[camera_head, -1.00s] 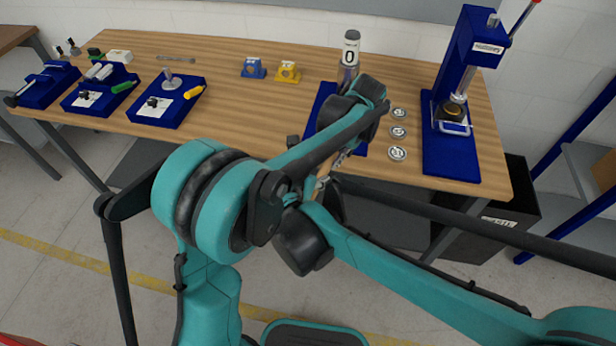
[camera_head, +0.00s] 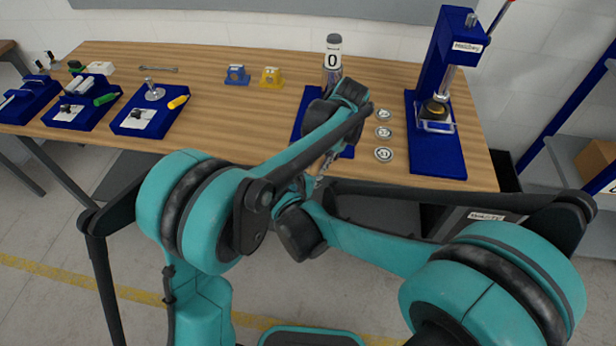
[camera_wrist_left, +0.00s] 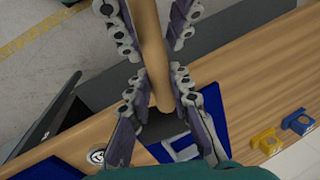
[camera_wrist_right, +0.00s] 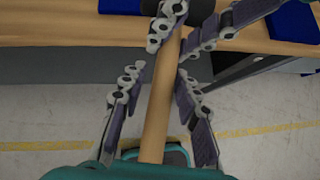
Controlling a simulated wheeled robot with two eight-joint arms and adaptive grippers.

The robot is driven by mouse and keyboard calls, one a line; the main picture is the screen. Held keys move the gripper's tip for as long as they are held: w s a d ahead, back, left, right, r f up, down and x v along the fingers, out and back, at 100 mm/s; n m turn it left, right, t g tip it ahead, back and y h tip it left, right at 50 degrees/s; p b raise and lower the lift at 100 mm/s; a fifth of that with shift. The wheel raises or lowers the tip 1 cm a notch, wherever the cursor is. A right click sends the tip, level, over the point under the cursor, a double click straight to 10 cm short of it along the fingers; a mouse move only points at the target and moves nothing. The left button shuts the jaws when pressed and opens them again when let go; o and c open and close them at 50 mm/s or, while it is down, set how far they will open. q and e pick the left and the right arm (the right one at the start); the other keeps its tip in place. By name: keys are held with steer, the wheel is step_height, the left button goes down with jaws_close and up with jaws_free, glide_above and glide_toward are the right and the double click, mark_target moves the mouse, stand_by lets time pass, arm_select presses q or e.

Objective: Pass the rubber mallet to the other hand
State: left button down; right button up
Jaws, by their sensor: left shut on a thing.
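The rubber mallet's wooden handle (camera_wrist_left: 152,45) runs lengthwise between both grippers in the left wrist view. It also shows in the right wrist view (camera_wrist_right: 156,115), where a black head (camera_wrist_right: 191,12) shows at its far end. My left gripper (camera_wrist_left: 160,78) is shut on the handle close to the head. My right gripper (camera_wrist_right: 161,78) has its fingers apart on either side of the handle, farther from the head. In the head view the arms meet in front of the table edge and hide most of the mallet.
The wooden table (camera_head: 230,130) holds a blue press (camera_head: 437,100), several round metal discs (camera_head: 383,132), a bottle marked 0 (camera_head: 333,60), yellow (camera_head: 271,77) and blue blocks (camera_head: 237,76), and blue tool trays (camera_head: 145,122) at left. A black bin stands below at right.

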jaws_close()
arm_select(q)
steer(key=c, duration=1.3)
jaws_free()
